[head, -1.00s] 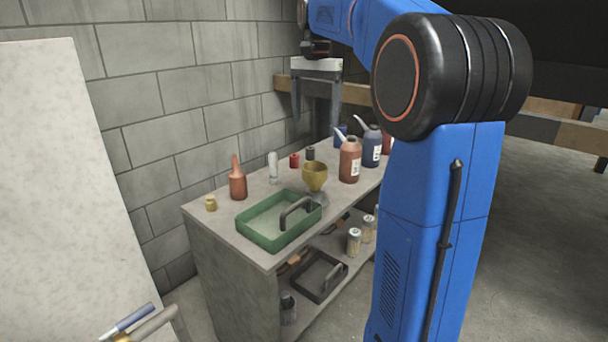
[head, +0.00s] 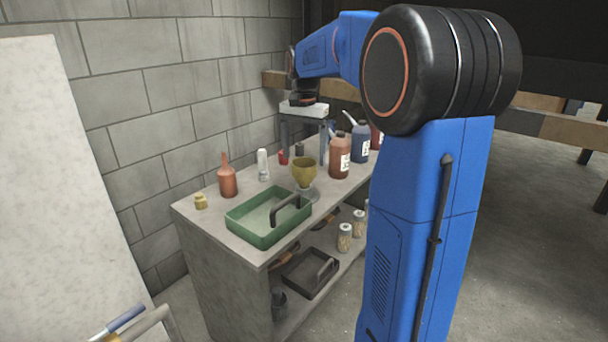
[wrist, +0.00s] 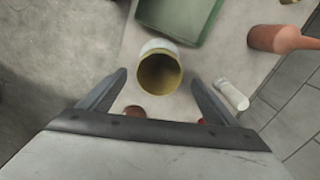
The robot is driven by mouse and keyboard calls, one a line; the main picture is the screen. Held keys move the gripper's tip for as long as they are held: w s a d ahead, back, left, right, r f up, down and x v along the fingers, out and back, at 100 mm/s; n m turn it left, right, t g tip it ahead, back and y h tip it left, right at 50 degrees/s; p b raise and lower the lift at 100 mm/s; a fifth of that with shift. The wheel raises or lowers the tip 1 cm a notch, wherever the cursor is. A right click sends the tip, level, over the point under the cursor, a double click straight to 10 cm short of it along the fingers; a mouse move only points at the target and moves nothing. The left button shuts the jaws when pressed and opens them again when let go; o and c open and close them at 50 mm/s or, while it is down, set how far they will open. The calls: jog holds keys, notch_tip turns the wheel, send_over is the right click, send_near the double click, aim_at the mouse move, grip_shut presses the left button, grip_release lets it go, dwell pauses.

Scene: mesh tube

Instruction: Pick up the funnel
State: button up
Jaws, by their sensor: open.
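The funnel (head: 304,172) is a mustard-yellow cup shape standing upright on a pale grey base on the bench top, just behind the green tray. In the wrist view its round open mouth (wrist: 160,74) faces the camera, with a pale rim of the base showing past it. My gripper (head: 304,153) hangs pointing down above the bench, above and behind the funnel in the head view. Its two fingers are spread wide and empty. In the wrist view the funnel's mouth appears between and just beyond the fingertips (wrist: 158,78); I see no contact.
The green tray (head: 237,221) with a dark handle lies in front of the funnel. A red-brown bottle (head: 228,182), a white tube (head: 263,165) and a small yellow jar (head: 201,202) stand left. A brown jug (head: 339,157) and a blue jug (head: 361,144) stand right. A block wall is behind.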

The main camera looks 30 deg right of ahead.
aim_at(304, 162)
jog(key=shift+s+f, duration=0.1)
jog(key=shift+f, duration=2.05)
jog(key=c, duration=1.2)
jog(key=shift+r, duration=0.1)
